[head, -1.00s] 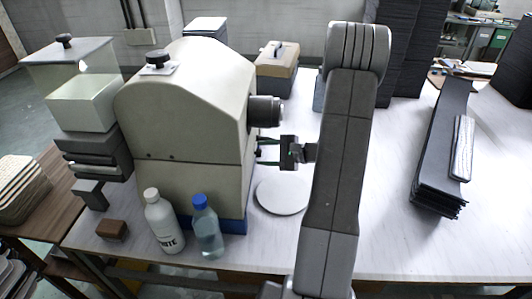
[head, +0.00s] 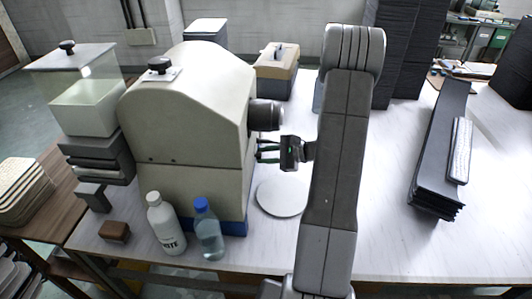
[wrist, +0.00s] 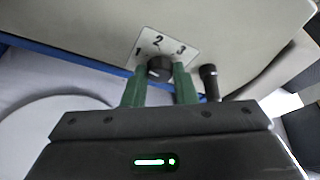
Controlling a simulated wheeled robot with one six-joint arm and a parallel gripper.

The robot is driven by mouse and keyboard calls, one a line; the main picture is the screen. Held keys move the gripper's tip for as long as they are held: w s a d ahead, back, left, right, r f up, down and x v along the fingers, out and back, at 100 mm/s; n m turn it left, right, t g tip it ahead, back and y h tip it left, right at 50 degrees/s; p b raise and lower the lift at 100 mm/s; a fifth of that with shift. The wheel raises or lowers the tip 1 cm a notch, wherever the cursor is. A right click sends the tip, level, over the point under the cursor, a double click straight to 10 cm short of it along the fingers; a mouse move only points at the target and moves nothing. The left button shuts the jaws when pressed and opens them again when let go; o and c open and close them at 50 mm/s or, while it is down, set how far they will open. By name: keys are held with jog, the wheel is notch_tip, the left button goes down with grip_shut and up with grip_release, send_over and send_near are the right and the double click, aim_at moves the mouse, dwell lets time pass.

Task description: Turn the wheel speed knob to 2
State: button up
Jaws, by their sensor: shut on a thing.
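The wheel speed knob (wrist: 159,67) is a small dark round knob on a white plate (wrist: 181,45) marked 1, 2 and 3, seen in the wrist view on the machine's cream side. My gripper (wrist: 160,76) has its two green fingers on either side of the knob, shut on it. I cannot tell which number the knob points to. In the head view my gripper (head: 266,151) reaches left to the right side of the cream machine (head: 195,115); the knob and its plate are hidden there.
A dark cylinder (head: 266,115) sticks out of the machine just above my gripper. A dark handle (wrist: 209,80) stands right of the knob in the wrist view. A round white disc (head: 282,197) lies below. Two bottles (head: 165,225) stand in front. The table's right part has free room.

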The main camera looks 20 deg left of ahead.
jog(key=shift+w+m+g+h+p, duration=0.15)
jog(key=shift+m+g+h+p, duration=0.15)
jog(key=shift+m+g+p, duration=0.95)
jog(key=shift+w+m+g+h+p, duration=0.1)
jog(key=shift+m+g+h+p, duration=0.2)
jog(key=shift+m+g+p, duration=0.95)
jog(key=shift+a+m+t, duration=0.1)
jog(key=shift+m+t, duration=0.3)
jog(key=shift+m, duration=0.4)
jog(key=o, duration=1)
jog(key=b+v, duration=0.2)
jog(key=v, duration=1.2)
jog(key=shift+a, duration=0.15)
